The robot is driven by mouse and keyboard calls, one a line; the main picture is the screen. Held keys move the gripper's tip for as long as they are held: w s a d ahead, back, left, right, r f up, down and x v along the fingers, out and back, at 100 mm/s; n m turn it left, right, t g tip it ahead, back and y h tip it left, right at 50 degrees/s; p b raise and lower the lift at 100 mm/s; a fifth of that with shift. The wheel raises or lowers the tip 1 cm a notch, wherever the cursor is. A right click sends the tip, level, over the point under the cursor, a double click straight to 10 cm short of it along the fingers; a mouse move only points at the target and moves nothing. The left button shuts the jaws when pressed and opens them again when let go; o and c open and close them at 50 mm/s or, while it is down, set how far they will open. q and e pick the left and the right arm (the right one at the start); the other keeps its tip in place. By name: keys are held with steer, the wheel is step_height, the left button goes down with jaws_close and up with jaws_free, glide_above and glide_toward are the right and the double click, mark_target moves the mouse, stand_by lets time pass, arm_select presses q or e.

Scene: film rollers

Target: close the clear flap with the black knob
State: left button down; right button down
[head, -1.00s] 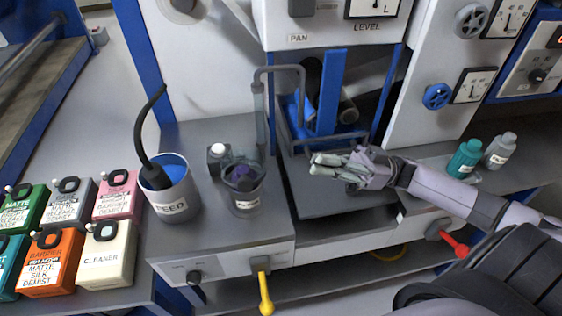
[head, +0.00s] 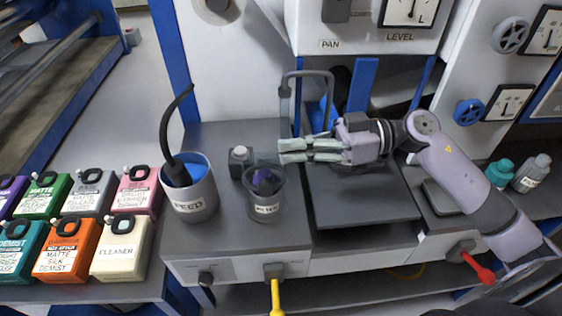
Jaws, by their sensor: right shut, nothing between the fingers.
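My right gripper (head: 284,151) reaches in from the right and points left in front of the machine opening. Its pale fingers are shut together with nothing between them, above the left rear edge of the dark grey tray (head: 365,205). I cannot make out the clear flap with certainty. My left gripper is out of view.
A grey bent pipe (head: 285,100) stands just behind the fingers. A cup with purple contents (head: 266,207) and a FEED pot (head: 195,205) stand to the left. Several coloured bottles are farther left. A yellow lever (head: 276,298) and a red lever (head: 483,272) stick out in front.

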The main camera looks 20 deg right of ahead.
mark_target(265, 174)
steer(key=shift+a+f, duration=0.4)
steer(key=shift+f, duration=0.3)
steer(key=shift+a+f, duration=0.4)
steer(key=shift+f, duration=0.3)
steer(key=shift+a+f, duration=0.4)
steer(key=shift+f, duration=0.3)
steer(key=f, duration=0.1)
steer(key=s+f+n+p, duration=0.2)
steer(key=f, duration=0.1)
steer(key=shift+s+a, duration=0.25)
steer(key=shift+a, duration=0.1)
steer(key=shift+r, duration=0.15)
